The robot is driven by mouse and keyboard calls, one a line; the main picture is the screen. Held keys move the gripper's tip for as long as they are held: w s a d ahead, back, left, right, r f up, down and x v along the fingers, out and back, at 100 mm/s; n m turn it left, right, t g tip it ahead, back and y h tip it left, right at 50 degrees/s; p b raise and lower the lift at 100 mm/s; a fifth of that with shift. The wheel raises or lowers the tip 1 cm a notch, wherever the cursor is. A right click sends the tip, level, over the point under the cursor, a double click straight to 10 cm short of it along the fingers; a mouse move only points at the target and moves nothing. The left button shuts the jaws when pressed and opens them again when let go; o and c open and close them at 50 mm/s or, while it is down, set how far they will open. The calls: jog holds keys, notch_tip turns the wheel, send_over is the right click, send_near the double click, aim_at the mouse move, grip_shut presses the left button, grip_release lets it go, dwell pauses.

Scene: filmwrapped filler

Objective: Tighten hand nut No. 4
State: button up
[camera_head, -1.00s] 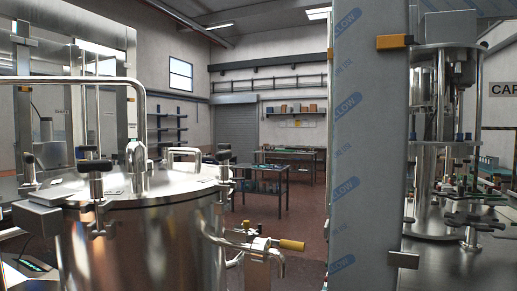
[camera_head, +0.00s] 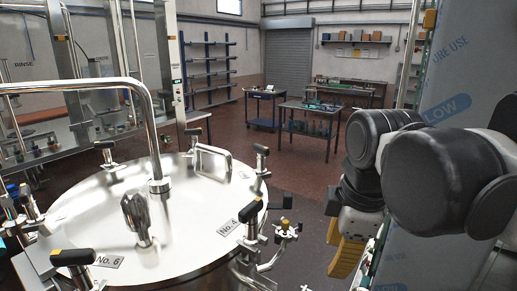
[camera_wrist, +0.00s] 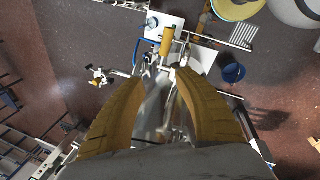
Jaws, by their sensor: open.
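Hand nut No. 4 (camera_head: 250,211) has a black handle on a metal clamp at the right rim of the round steel tank lid (camera_head: 185,215). Its label plate "No. 4" (camera_head: 228,227) lies on the lid beside it. My gripper (camera_head: 346,258) hangs to the right of the lid in the head view, apart from the nut, yellow fingers pointing down. In the wrist view my gripper (camera_wrist: 158,78) shows two spread yellow fingers, open and empty. I cannot make out hand nut No. 4 in the wrist view.
Hand nut No. 6 (camera_head: 73,257) sits at the lid's front left. A bent pipe (camera_head: 150,115) and a lid handle (camera_head: 213,160) rise from the lid. A film-wrapped panel (camera_head: 460,75) stands behind my arm. A blue bucket (camera_wrist: 233,73) stands on the floor.

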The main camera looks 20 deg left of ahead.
aim_at(251, 205)
jog(key=s+a+r+n+g+h+p, duration=0.1)
jog(key=s+a+r+n+g+p, duration=0.15)
jog(key=a+r+n+p, duration=1.3)
jog(key=f, duration=0.2)
jog(key=f+m+b, duration=0.1)
jog(key=f, duration=0.1)
jog(key=f+m, duration=0.1)
jog(key=f, duration=0.2)
jog(key=shift+w+f+b, duration=0.1)
jog(key=shift+w+b, duration=0.2)
jog(key=shift+b, duration=0.05)
grip_shut()
